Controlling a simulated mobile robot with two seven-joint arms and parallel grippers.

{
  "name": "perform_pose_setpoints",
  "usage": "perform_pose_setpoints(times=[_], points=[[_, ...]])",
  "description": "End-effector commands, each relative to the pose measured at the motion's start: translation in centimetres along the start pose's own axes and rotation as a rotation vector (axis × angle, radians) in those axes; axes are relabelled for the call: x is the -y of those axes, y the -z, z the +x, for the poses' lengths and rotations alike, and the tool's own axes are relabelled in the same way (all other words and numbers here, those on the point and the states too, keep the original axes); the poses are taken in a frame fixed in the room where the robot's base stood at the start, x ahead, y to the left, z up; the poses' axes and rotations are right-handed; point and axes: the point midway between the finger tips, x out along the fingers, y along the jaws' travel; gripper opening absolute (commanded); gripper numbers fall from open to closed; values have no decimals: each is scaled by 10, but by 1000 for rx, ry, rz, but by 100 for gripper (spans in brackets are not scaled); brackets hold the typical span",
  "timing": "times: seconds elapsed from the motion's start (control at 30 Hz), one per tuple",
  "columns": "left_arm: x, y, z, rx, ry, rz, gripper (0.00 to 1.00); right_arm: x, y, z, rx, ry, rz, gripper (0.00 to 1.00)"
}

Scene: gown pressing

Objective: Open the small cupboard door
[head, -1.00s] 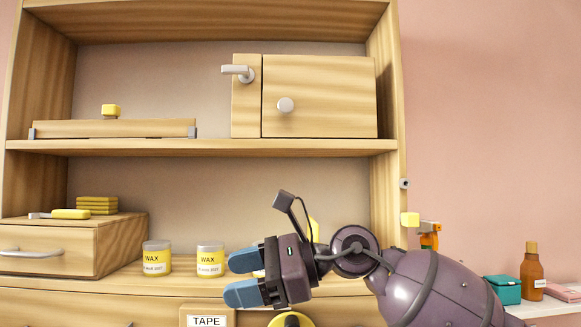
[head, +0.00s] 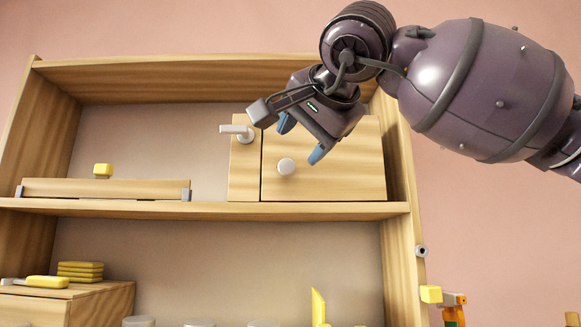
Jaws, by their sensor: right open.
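The small cupboard (head: 232,185) is a wooden box on the upper shelf. Its door (head: 330,180) is shut flat and has a round pale knob (head: 286,167) near its left edge. A grey lever handle (head: 237,131) sits on the narrow panel left of the door. My right gripper (head: 300,140) is open and empty. It appears in front of the cupboard's upper part, its blue fingertips pointing down and left, just above the knob in the picture. It hides part of the door's top edge. I cannot tell its exact distance from the door. My left gripper is not in view.
Below are a drawer box (head: 105,300), yellow stacked pads (head: 80,271) and jar lids. The hutch's right side post (head: 405,240) stands beside the cupboard.

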Motion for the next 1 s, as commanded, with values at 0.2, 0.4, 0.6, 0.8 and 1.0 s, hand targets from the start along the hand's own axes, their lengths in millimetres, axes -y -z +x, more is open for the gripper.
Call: perform_pose_setpoints(times=[0.2,0.4,0.6,0.8,1.0], points=[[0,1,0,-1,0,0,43,7,12,-10,-62,-2,-29,58],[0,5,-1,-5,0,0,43,6,13,13,-58,-4,-28,58],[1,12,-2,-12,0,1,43,7,15,48,-58,-3,-26,58],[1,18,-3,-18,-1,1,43,7,17,77,-58,-2,-27,58],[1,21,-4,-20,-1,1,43,6,18,92,-57,-2,-26,58]])
